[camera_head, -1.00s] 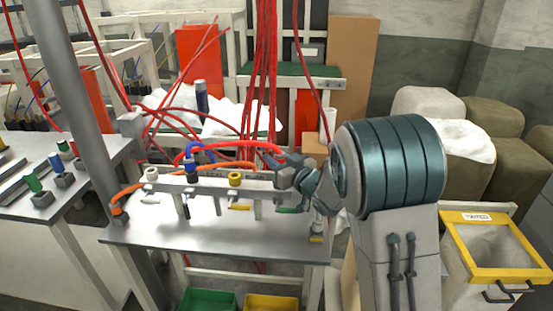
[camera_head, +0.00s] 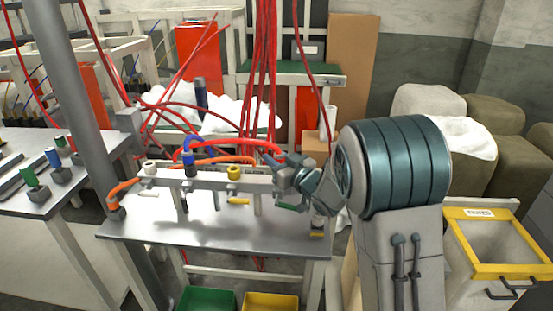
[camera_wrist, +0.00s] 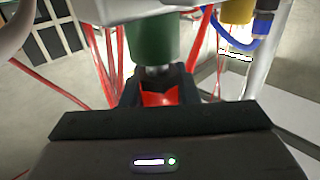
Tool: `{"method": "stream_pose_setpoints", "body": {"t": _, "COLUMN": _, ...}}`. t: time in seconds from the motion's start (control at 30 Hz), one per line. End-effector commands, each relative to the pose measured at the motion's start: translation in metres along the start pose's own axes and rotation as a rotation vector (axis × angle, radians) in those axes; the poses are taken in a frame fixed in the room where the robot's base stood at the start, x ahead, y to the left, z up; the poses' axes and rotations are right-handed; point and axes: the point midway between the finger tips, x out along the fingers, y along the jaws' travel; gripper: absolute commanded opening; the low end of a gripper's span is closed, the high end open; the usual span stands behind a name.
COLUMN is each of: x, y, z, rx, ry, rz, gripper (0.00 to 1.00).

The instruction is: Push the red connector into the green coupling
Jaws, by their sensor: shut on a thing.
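My gripper (camera_wrist: 158,92) is shut on the red connector (camera_wrist: 158,99), which shows between the dark fingers in the wrist view. The green coupling (camera_wrist: 152,38) is just beyond it, with a grey metal end pointing toward the connector. The metal end and connector look lined up and very close; I cannot tell whether they touch. A red hose (camera_head: 238,144) arches from the left to my gripper.
The rail (camera_head: 212,180) on the metal bench (camera_head: 150,235) also carries a white coupling (camera_head: 150,166), a blue coupling (camera_head: 190,170) with a blue hose, and a yellow coupling (camera_head: 234,173). Red hoses (camera_head: 266,80) hang behind. A yellow-rimmed bin (camera_head: 480,213) stands right.

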Motion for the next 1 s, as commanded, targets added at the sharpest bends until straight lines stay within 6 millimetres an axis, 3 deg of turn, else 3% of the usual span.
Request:
{"method": "stream_pose_setpoints", "body": {"t": 0.3, "x": 0.000, "y": 0.000, "z": 0.008, "rx": 0.000, "ry": 0.000, "rz": 0.001, "gripper": 0.00}}
{"method": "stream_pose_setpoints", "body": {"t": 0.33, "x": 0.000, "y": 0.000, "z": 0.007, "rx": 0.000, "ry": 0.000, "rz": 0.001, "gripper": 0.33}}
{"method": "stream_pose_setpoints", "body": {"t": 0.4, "x": 0.000, "y": 0.000, "z": 0.007, "rx": 0.000, "ry": -0.001, "rz": 0.001, "gripper": 0.53}}
{"method": "stream_pose_setpoints", "body": {"t": 0.77, "x": -0.004, "y": 0.001, "z": 0.007, "rx": 0.000, "ry": 0.000, "rz": 0.002, "gripper": 0.53}}
{"method": "stream_pose_setpoints", "body": {"t": 1.0, "x": -0.045, "y": 0.002, "z": 0.007, "rx": 0.001, "ry": 0.001, "rz": 0.006, "gripper": 0.53}}
